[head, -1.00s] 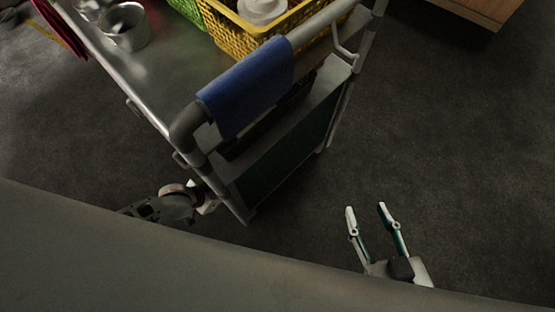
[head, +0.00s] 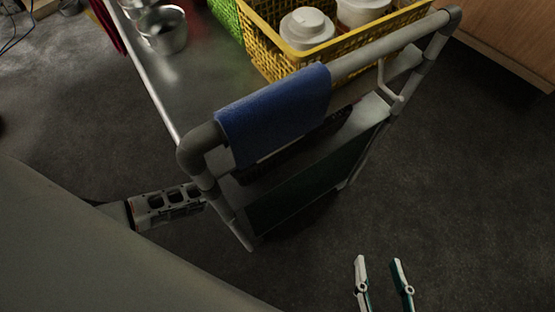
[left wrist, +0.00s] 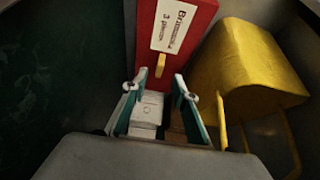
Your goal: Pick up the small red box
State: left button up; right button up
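The red box (left wrist: 178,35), with a white printed label and a small yellow tab low on its face, stands at the top middle of the left wrist view. My left gripper (left wrist: 160,75) is open, its two fingers apart and pointing at the lower part of the box. Whether the fingertips touch it I cannot tell. A white block shows between the fingers, lower down. In the head view the box and my left gripper are hidden at the cart; only my left forearm shows. My right gripper (head: 380,261) is open and empty over the floor.
A yellow object (left wrist: 245,70) sits close right of the box. The metal cart (head: 185,95) carries a blue cloth (head: 275,112) on its handle, a yellow basket (head: 270,62) with white containers, and metal cups (head: 163,30). Floor right of the cart is clear.

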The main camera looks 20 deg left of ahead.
pick_arm(q)
jog(key=x, duration=0.1)
jog(key=b+x, duration=0.1)
jog(key=x, duration=0.1)
jog(key=b+x, duration=0.1)
jog(key=shift+s+d+f, duration=0.15)
jog(key=shift+s+f, duration=0.1)
jog(key=shift+f, duration=0.05)
jog(key=shift+w+d+f+b, duration=0.1)
jog(key=shift+w+f+b, duration=0.15)
jog(key=shift+b, duration=0.15)
jog(key=shift+w, duration=0.25)
jog(key=shift+w+r, duration=0.15)
jog(key=shift+w, duration=0.1)
pick_arm(e)
jog(key=a+m, duration=0.1)
jog(key=s+a+m, duration=0.1)
jog(key=a+f+m+y, duration=0.1)
jog(key=a, duration=0.1)
jog(key=shift+s, duration=0.2)
pick_arm(q)
grip_shut()
